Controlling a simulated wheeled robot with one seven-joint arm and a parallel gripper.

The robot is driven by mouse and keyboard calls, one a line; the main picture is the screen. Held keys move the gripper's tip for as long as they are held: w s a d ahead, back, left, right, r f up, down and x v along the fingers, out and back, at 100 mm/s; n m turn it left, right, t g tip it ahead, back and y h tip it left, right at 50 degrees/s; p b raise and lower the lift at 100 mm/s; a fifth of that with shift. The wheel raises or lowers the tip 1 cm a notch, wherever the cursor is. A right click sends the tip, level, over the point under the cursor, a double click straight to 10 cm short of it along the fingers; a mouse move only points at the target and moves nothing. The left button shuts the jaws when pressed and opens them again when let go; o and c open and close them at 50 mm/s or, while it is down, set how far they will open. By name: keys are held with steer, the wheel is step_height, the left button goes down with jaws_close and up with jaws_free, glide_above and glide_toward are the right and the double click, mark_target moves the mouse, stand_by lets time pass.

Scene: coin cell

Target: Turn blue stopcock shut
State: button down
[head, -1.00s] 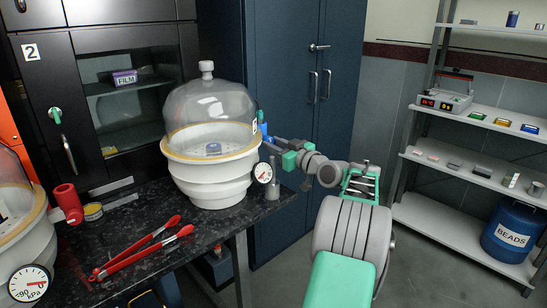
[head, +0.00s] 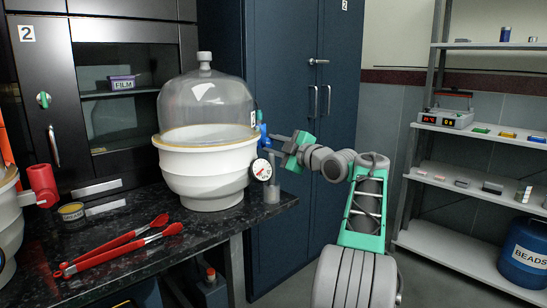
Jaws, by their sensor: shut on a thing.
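The blue stopcock (head: 263,133) is on the right side of the white desiccator (head: 205,170) with the clear domed lid (head: 207,100). My gripper (head: 269,137) reaches in from the right and is shut on the stopcock. The fingertips are small here and partly merge with the blue handle, so its exact angle is hard to tell. A round dial gauge (head: 262,169) hangs just below the stopcock.
A second desiccator with a red valve (head: 42,185) is at left. Blue cabinet doors (head: 295,200) stand behind my arm; shelves (head: 470,175) stand at right.

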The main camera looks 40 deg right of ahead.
steer(key=shift+n+b, duration=1.15)
steer(key=shift+n, duration=0.75)
steer(key=c, duration=1.1)
jaws_free()
steer(key=shift+s, duration=0.1)
steer(key=s+p, duration=0.1)
steer(key=s, duration=0.6)
steer(key=shift+s, duration=0.3)
